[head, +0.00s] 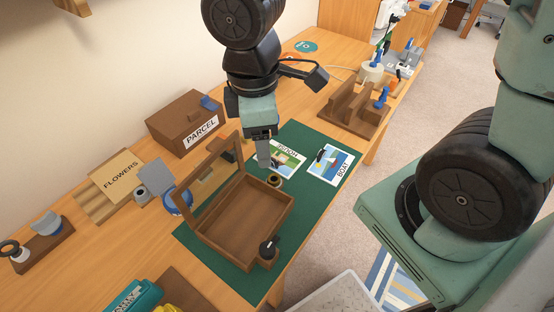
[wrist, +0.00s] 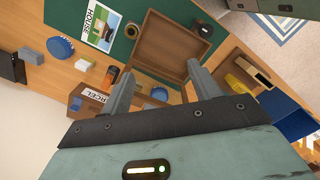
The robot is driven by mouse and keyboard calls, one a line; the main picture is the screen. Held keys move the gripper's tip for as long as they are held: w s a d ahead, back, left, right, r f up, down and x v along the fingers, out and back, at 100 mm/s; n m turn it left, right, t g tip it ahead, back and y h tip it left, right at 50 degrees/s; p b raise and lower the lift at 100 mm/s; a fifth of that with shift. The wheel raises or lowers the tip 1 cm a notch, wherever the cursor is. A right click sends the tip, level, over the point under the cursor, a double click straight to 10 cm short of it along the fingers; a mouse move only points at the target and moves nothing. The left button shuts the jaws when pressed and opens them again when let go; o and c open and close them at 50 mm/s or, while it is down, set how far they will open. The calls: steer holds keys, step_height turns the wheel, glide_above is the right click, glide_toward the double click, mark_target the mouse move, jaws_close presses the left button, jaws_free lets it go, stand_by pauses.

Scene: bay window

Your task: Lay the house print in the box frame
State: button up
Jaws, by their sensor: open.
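The house print (head: 288,158) lies flat on the green mat, partly hidden by my gripper in the head view; it also shows in the wrist view (wrist: 102,27). The brown box frame (head: 262,232) stands open on the mat, its tray empty and its framed lid (head: 186,206) raised at the back; the tray is also in the wrist view (wrist: 187,53). My gripper (head: 263,163) is above the mat, left of the house print and behind the tray. In the wrist view my gripper (wrist: 160,68) has its two fingers wide apart with nothing between them.
A boat print (head: 331,165) lies right of the house print. A small roll (head: 274,181) sits between house print and tray. A black-knobbed item (head: 268,247) stands at the tray's front corner.

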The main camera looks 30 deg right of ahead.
steer(key=w+d+f+n, duration=0.4)
steer(key=w+n, duration=0.1)
steer(key=w, duration=0.2)
steer(key=w+d+f+n, duration=0.3)
steer(key=w+d+n, duration=0.1)
steer(key=w+d, duration=0.15)
steer(key=b, duration=0.3)
glide_toward(280, 155)
steer(key=a, duration=0.1)
steer(key=s+a, duration=0.1)
steer(key=a+f, duration=0.1)
steer(key=a, duration=0.1)
steer(key=shift+s, duration=0.35)
steer(key=shift+s+d+f+b, duration=0.15)
steer(key=shift+f+b, duration=0.1)
steer(key=shift+f, duration=0.65)
steer(key=shift+w+d+f+b, duration=0.15)
steer(key=shift+f+b, duration=0.1)
steer(key=shift+f, duration=0.65)
steer(key=shift+s+d+f+b, duration=0.1)
steer(key=shift+s+f+b, duration=0.15)
steer(key=shift+f, duration=0.65)
steer(key=c, duration=1.1)
